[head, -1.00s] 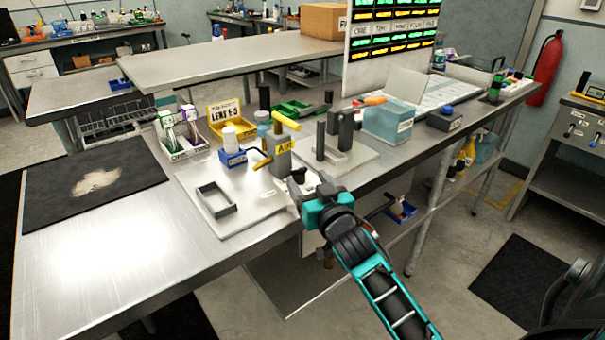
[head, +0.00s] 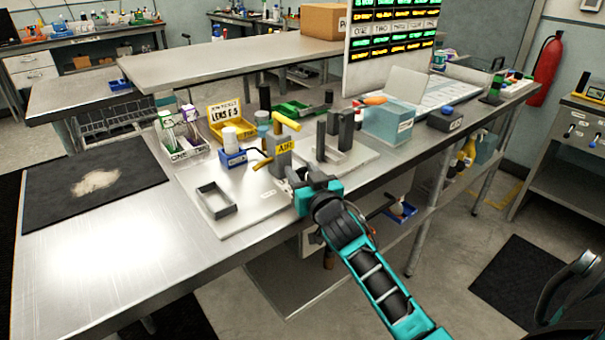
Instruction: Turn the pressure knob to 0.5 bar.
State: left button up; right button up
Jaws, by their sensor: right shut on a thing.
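The grey air block (head: 281,150) with a yellow "AIR" label and a yellow lever on top stands on the pale plate at the bench's front edge. My right gripper (head: 290,183) is just in front of its foot, shut on the small dark pressure knob, which the fingers and wrist almost wholly hide. The knob's scale and pointer are too small and covered to read. My left gripper is not in view.
An empty grey tray (head: 216,198) lies left of the gripper. Dark upright posts (head: 333,132) stand close behind it on the right. A blue bin (head: 232,157) and a yellow lens bin (head: 224,115) are further back. The steel bench (head: 110,250) is clear at front left.

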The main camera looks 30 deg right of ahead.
jog(key=c, duration=0.5)
jog(key=shift+o, duration=0.2)
jog(key=shift+d+r+n+y+p, duration=0.1)
jog(key=shift+n+y+p, duration=0.3)
jog(key=shift+y+p, duration=0.15)
jog(key=shift+d+r+n+y+p, duration=0.1)
jog(key=shift+n+y+p, duration=0.3)
jog(key=shift+y+p, duration=0.15)
jog(key=shift+d+f+n+y+p, duration=0.15)
jog(key=shift+n+y+p, duration=0.2)
jog(key=shift+n+y, duration=0.4)
jog(key=shift+d+n+y, duration=0.1)
jog(key=shift+n+y, duration=0.35)
jog(key=shift+y, duration=0.8)
jog(key=shift+d+n+g+y+b, duration=0.15)
jog(key=shift+n+g+y+b, duration=0.2)
jog(key=shift+n+y, duration=0.9)
jog(key=shift+y, duration=0.45)
jog(key=o, duration=1.1)
jog(key=shift+c, duration=0.2)
